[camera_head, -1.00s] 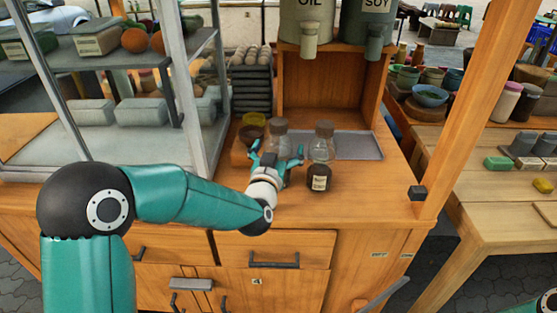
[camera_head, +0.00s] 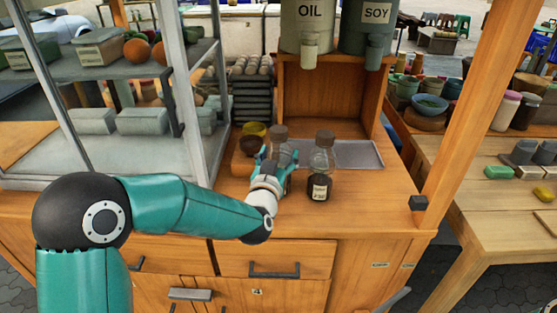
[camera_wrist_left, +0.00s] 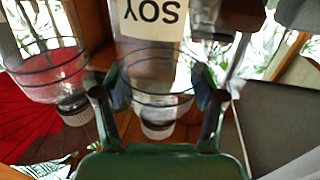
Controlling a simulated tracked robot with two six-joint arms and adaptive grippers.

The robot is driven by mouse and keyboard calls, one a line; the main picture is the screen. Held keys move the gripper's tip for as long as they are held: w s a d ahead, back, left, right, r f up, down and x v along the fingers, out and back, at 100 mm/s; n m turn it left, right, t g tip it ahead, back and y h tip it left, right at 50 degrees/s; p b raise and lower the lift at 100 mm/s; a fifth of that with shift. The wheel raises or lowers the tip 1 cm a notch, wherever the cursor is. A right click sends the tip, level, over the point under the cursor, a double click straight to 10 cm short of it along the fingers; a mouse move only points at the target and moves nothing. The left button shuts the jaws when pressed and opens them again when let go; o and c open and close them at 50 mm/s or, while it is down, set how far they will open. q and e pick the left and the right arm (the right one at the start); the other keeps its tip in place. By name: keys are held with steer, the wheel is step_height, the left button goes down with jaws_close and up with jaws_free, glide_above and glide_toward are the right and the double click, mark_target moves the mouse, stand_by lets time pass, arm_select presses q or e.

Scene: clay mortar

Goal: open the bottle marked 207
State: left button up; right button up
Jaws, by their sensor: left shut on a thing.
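Two clear glass bottles with brown caps stand side by side on the wooden counter in the head view. The left bottle (camera_head: 281,148) is partly hidden behind my left gripper (camera_head: 277,162). The right bottle (camera_head: 321,161) has dark contents and a small pale label too small to read. I cannot read 207 on either. My left gripper's fingers are shut on the left bottle, one on each side. In the left wrist view the two fingers (camera_wrist_left: 157,98) stand on either side of clear glass, with an upside-down SOY label above. My right gripper is not in view.
OIL (camera_head: 309,32) and SOY (camera_head: 367,32) dispensers sit above, behind. A glass-sided shelf unit (camera_head: 186,95) rises on the left. The counter's front right is clear.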

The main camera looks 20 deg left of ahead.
arm_select(q)
step_height(320, 180, up, 20)
steer(key=p, duration=0.3)
steer(key=shift+f+p, duration=0.2)
steer(key=shift+p, duration=0.2)
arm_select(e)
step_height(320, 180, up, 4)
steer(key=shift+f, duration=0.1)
